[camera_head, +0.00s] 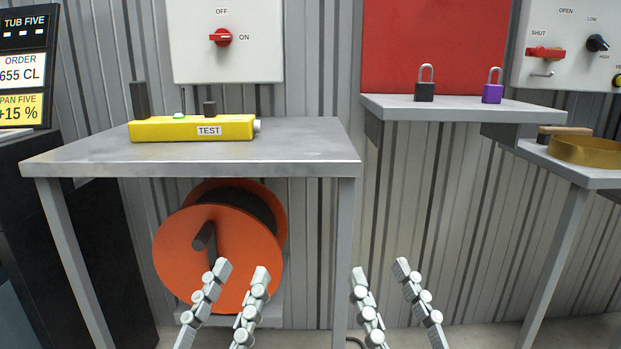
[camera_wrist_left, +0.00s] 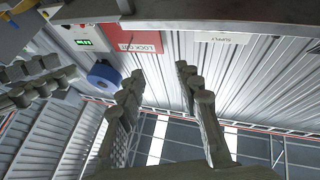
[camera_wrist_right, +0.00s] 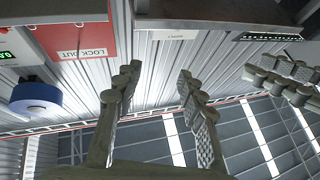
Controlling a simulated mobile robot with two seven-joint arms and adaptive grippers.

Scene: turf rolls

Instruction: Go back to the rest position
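My left gripper (camera_head: 244,272) is open and empty in the head view, low in front of the orange cable reel under the grey table. Its two fingers stand apart in the left wrist view (camera_wrist_left: 158,82), with nothing between them. My right gripper (camera_head: 380,270) is also open and empty, to the right of the table's front right leg. Its fingers stand apart in the right wrist view (camera_wrist_right: 158,80). Both grippers are below the tabletop height and touch nothing that I can see.
The grey table (camera_head: 270,155) holds a yellow TEST box (camera_head: 165,130). The orange reel (camera_head: 170,262) stands beneath it. A shelf (camera_head: 460,112) carries a black padlock (camera_head: 425,90) and a purple padlock (camera_head: 492,93). A right-hand table (camera_head: 597,179) holds a brass ring (camera_head: 590,152).

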